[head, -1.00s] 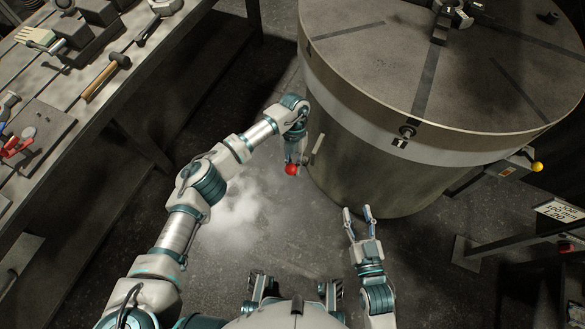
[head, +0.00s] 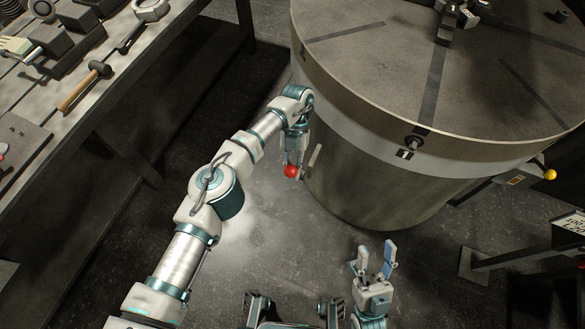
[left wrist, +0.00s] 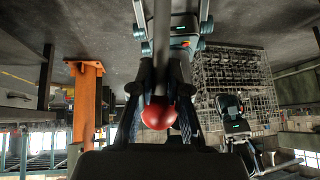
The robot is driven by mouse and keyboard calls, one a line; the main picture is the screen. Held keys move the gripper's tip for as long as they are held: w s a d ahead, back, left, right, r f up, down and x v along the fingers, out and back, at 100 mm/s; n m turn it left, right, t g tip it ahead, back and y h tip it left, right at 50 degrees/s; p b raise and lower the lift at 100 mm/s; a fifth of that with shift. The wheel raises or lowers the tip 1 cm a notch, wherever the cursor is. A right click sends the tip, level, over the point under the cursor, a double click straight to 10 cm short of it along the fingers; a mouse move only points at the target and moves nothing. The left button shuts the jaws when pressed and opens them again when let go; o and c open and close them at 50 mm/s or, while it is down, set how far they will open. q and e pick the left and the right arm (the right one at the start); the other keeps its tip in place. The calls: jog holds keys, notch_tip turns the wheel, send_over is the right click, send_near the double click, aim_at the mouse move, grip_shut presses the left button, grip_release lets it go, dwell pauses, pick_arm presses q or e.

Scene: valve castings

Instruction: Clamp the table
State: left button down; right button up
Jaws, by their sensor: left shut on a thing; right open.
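The round table (head: 440,75) has a grey slotted top, a pale rim band with a "1" mark, and a drum-shaped base. A red ball knob (head: 291,171) sits at the lower left side of the base, by a pale lever. My left gripper (head: 293,164) is shut on the red knob, which also shows between its fingers in the left wrist view (left wrist: 158,116). The fingers partly hide the knob. My right gripper (head: 375,254) is open and empty, in front of the base over the floor.
A workbench (head: 185,30) with a hammer (head: 85,86) and other tools runs along the left. A yellow knob (head: 550,174) sticks out at the table's right side. A dark stand (head: 520,255) with a sign is at the right edge. Floor between bench and table is open.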

pick_arm(q)
jog(key=shift+w+r, duration=0.1)
jog(key=shift+r, duration=0.25)
jog(key=c, duration=1.1)
grip_release()
jog(key=shift+c, duration=0.2)
jog(key=shift+s+f, duration=0.1)
jog(key=shift+s, duration=0.1)
jog(key=shift+w, duration=0.1)
notch_tip(320, 180, up, 10)
jog(key=shift+d+r, duration=0.1)
jog(key=shift+d, duration=0.05)
